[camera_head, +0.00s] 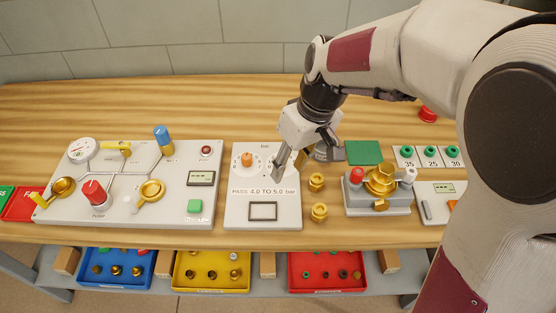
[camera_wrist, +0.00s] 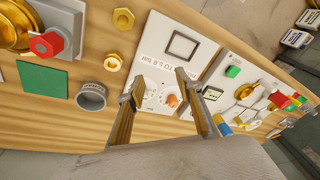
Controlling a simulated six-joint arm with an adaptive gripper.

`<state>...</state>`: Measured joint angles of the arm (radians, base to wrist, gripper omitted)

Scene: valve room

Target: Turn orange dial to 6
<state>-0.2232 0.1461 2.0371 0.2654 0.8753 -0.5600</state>
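The orange dial (camera_head: 246,159) sits on the upper left of a white panel (camera_head: 263,213) printed "PASS 4.0 TO 5.0 bar". Its numbers are too small to read, and I cannot tell where it points. In the wrist view the dial (camera_wrist: 172,100) shows between my finger pads, farther off than the tips. My gripper (camera_head: 285,168) is over the right side of that panel in the head view, to the right of the dial and apart from it. In the wrist view my gripper (camera_wrist: 155,85) has its two fingers spread wide, with nothing held.
A piping panel (camera_head: 125,205) with brass valves, a red knob and a blue-handled part stands left. Brass fittings (camera_head: 317,182) and a brass valve block (camera_head: 380,185) are right. Coloured bins (camera_head: 210,283) are below the table.

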